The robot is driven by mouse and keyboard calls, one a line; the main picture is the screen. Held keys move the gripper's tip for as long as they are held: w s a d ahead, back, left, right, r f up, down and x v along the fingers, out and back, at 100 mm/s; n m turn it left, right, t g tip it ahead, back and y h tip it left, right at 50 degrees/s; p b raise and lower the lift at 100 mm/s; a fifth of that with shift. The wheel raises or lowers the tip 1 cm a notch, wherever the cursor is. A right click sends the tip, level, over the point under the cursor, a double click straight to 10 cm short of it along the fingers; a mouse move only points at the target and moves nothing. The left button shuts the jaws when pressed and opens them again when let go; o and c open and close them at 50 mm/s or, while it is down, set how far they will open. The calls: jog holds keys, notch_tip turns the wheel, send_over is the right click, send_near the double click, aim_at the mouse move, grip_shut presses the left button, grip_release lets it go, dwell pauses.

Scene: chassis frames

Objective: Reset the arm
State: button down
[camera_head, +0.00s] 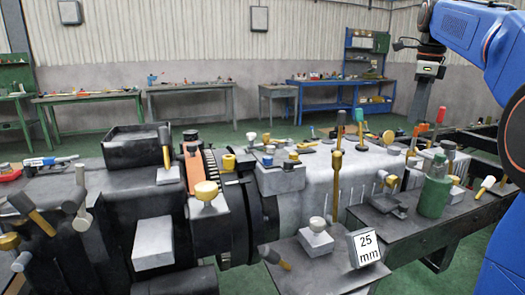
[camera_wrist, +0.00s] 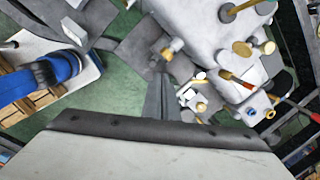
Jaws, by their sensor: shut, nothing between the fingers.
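My blue arm (camera_head: 480,40) reaches in from the upper right in the head view. Its dark wrist and my gripper (camera_head: 414,118) hang down above the far right part of the chassis. The gripper is shut and empty; its fingertips are small and dark in this view. In the wrist view, a large pale surface with a dark edge fills the bottom, and I cannot tell what it belongs to.
The chassis (camera_head: 320,172) is crowded with upright tools and small parts. A green canister (camera_head: 434,197) and a "25 mm" block (camera_head: 367,248) stand near its right side. A black tray (camera_head: 133,150) is at the left. Workbenches (camera_head: 190,88) line the back wall; green floor lies between.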

jog(key=s+a+f+n+t, duration=0.1)
jog(key=s+a+f+n, duration=0.4)
jog(key=s+f+n, duration=0.3)
jog(key=s+a+f+n+t, duration=0.1)
jog(key=s+a+f+n, duration=0.3)
jog(key=s+f+n, duration=0.4)
jog(key=s+a+f+n+t, duration=0.1)
jog(key=s+a+f+n, duration=0.4)
jog(key=s+f, duration=1.2)
jog(key=s+n, duration=0.1)
jog(key=n, duration=0.2)
jog(key=shift+a+f+n, duration=0.15)
jog(key=shift+a+n, duration=0.15)
jog(key=shift+w, duration=0.1)
